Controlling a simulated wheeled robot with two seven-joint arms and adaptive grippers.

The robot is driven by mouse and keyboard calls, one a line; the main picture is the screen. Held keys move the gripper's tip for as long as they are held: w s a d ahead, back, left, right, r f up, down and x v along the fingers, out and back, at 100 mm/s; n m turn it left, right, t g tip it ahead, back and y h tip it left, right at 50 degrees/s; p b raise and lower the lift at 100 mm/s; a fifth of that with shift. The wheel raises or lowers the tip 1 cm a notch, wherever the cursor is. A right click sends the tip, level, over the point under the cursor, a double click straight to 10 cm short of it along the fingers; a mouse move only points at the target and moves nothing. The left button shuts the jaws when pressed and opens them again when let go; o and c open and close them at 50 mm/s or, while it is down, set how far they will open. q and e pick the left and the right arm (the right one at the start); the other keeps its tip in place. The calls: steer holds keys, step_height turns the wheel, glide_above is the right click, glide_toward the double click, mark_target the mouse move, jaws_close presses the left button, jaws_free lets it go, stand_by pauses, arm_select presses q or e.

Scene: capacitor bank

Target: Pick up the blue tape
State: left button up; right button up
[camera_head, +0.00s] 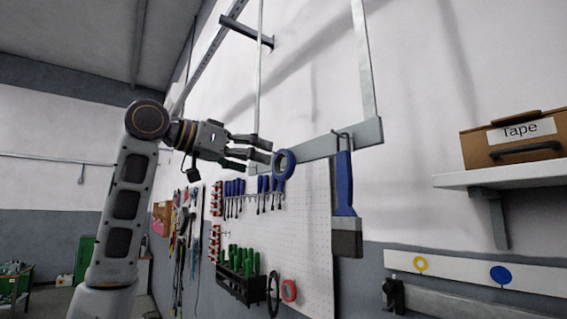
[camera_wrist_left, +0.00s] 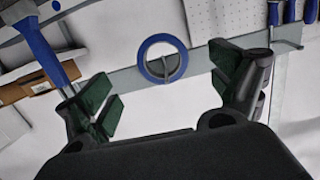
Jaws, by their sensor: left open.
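The blue tape (camera_head: 284,165) is a blue ring hanging on the grey metal rail (camera_head: 320,148). In the left wrist view the blue tape (camera_wrist_left: 148,43) shows face-on at upper middle, with a grey hook or bar seen through its hole. My left gripper (camera_head: 263,151) is open and empty, its fingertips just left of the tape in the head view. In the left wrist view my left gripper (camera_wrist_left: 168,92) has its fingers spread wide, with the tape beyond and between them. Contact with the tape cannot be told. My right gripper is not in view.
A blue-handled brush (camera_head: 344,185) hangs right of the tape; its handle also shows in the left wrist view (camera_wrist_left: 43,52). Several blue screwdrivers (camera_head: 235,187) hang on the pegboard below left. A cardboard box labelled Tape (camera_head: 525,142) sits on a white shelf (camera_head: 470,180) at right.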

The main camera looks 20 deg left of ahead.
mark_target(282, 175)
arm_select(q)
steer(key=x, duration=0.3)
steer(key=shift+w+d+p, duration=0.25)
steer(key=shift+w+p, duration=0.1)
steer(key=shift+p, duration=0.05)
steer(key=shift+p+x, duration=0.95)
steer(key=shift+x, duration=0.75)
steer(key=shift+w+d+f, duration=0.1)
steer(key=shift+w+d, duration=0.2)
steer(key=shift+w, duration=0.25)
steer(key=shift+w+d+f, duration=0.1)
steer(key=shift+w+d, duration=0.05)
steer(key=shift+c, duration=0.3)
steer(key=c, duration=0.9)
steer(key=shift+c, duration=0.4)
